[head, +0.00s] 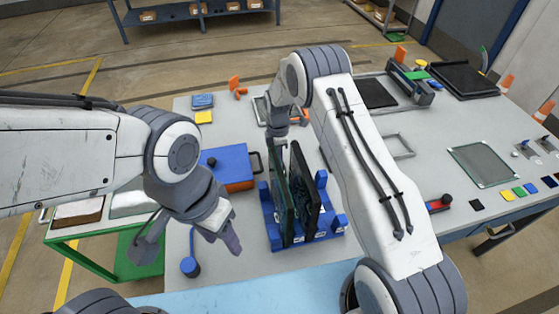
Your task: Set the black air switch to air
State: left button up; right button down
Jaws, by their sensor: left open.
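I cannot clearly pick out the black air switch or read any label. A small red and blue piece with a black round knob (446,200) lies on the right part of the table, and small fixtures (525,148) on grey plates stand at the far right. My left gripper (192,239) is open and empty over the table's left front, its fingers pointing down. It is near a small blue piece with a round end (190,266). My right gripper (278,132) hangs behind the dark upright panels, partly hidden; its jaws cannot be made out.
Dark upright panels (304,195) stand in a blue rack (333,230) at the table's middle. A blue and orange box (226,165) sits left of it. A grey framed plate (484,163) and coloured tiles (506,194) lie right. A green-framed cart (140,262) adjoins the left side.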

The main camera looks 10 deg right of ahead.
notch_tip(320, 180, up, 3)
jog(key=shift+s+f+p, duration=0.1)
jog(key=shift+p, duration=0.5)
notch_tip(320, 180, up, 10)
jog(key=s+b, duration=0.2)
jog(key=b, duration=0.1)
